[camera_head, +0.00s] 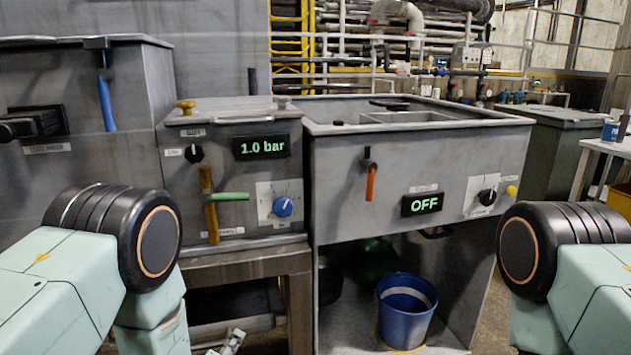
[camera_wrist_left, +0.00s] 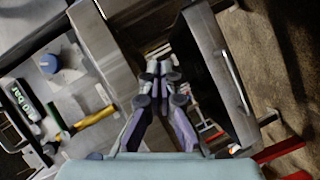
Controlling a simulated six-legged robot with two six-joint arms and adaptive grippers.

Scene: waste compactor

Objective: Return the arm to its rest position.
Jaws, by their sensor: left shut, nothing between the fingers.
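My left arm comes in from the left in the head view, with its dark round joint in front of the grey machine. My left gripper (camera_head: 232,340) shows only in part at the bottom edge, low in front of the metal stand. In the left wrist view the left gripper (camera_wrist_left: 160,68) has its fingertips together with nothing between them. It points at a gap beside a grey panel with a long handle (camera_wrist_left: 236,82), apart from it as far as I can tell. My right arm's joint shows at the right edge of the head view; its gripper is out of frame.
The sink unit's display reads OFF (camera_head: 422,205). A blue bucket (camera_head: 405,318) stands beneath it. A table (camera_head: 607,145) stands far right.

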